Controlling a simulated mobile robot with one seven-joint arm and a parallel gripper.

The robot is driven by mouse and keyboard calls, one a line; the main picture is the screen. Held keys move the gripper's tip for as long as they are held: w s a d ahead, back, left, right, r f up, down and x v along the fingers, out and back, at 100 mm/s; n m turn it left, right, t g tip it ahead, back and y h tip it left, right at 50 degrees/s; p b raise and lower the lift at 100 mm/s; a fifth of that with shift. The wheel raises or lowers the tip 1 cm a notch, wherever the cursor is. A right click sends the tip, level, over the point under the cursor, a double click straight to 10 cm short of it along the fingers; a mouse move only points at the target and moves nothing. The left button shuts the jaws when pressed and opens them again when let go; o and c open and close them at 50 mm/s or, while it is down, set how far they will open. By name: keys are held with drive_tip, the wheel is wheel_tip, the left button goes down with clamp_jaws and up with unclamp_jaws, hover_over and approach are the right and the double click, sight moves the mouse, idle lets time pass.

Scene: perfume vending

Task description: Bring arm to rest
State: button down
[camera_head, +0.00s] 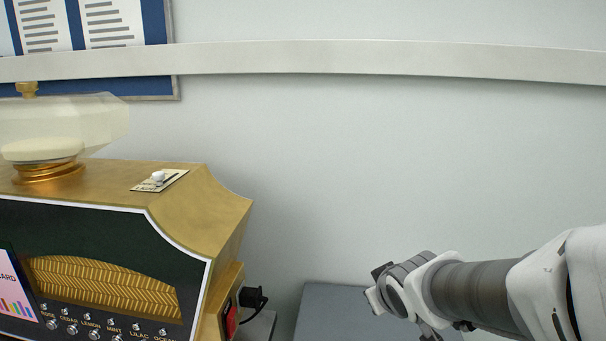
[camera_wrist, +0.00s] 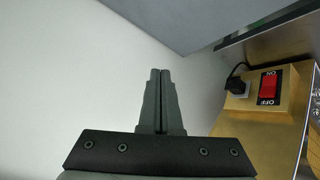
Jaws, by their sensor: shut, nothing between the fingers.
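My arm comes in from the right edge of the head view, with its wrist in front of the pale wall. The fingers are not clearly seen there. In the wrist view my gripper (camera_wrist: 160,75) is shut, its two dark fingers together and empty. It is apart from the vending machine (camera_head: 225,200), which stands at the left in the head view. The machine's gold side (camera_wrist: 265,125) shows at the right of the wrist view.
A red ON/OFF switch (camera_wrist: 268,87) and a black plug (camera_wrist: 236,86) with a cord are on the machine's side. A large glass bottle (camera_head: 60,125) stands on the machine. A grey panel (camera_head: 335,315) lies below my wrist. A rail (camera_head: 350,58) crosses the wall.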

drive_tip(key=s+r+m+g+p, duration=0.1)
drive_tip(key=s+r+m+g, duration=0.15)
drive_tip(key=s, duration=0.65)
drive_tip(key=s+r+m+g, duration=0.1)
drive_tip(key=s+r+m, duration=0.15)
drive_tip(key=s, duration=0.75)
wheel_tip(320, 180, up, 18)
drive_tip(key=p, duration=1.7)
drive_tip(key=shift+w, duration=0.35)
drive_tip(key=shift+a+f+n, duration=0.1)
drive_tip(key=shift+a+n, duration=0.05)
drive_tip(key=shift+n, duration=0.15)
